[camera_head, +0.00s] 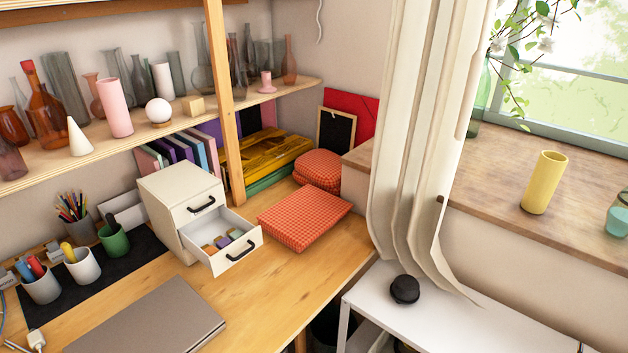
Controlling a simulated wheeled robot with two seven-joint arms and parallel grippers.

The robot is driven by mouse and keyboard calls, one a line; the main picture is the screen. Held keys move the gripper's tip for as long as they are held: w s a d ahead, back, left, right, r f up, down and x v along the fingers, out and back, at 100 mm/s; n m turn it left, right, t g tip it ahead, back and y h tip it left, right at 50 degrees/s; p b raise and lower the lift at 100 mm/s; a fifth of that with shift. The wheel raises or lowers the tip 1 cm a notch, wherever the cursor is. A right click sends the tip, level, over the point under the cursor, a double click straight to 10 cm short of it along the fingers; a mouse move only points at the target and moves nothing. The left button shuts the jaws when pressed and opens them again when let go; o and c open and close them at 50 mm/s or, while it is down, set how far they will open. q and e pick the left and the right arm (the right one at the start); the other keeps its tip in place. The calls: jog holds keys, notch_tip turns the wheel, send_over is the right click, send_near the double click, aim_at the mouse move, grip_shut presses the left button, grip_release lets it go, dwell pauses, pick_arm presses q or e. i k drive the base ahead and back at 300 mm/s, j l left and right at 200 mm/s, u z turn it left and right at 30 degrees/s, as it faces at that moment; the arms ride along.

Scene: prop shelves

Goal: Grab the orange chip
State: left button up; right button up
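Several small coloured pieces (222,242) lie in the open lower drawer (240,254) of the cream cabinet (180,205). They look purple, yellow, tan and green, and are too small to tell apart clearly. The drawer's front wall hides part of them. The upper drawer (200,208) is shut. Neither of my grippers is in view.
A red checkered box (305,219) lies right of the drawer, and a grey closed laptop (150,322) lies in front. Pen cups (83,266) stand at left. A shelf with several glass vessels hangs above. Bare desk (275,290) lies before the drawer.

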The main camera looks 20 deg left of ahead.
aim_at(211, 250)
jog(key=k+l+u, duration=0.1)
jog(key=u, duration=1.15)
jog(key=l+z, duration=0.35)
jog(key=k+l+z, duration=0.1)
jog(key=z, duration=0.2)
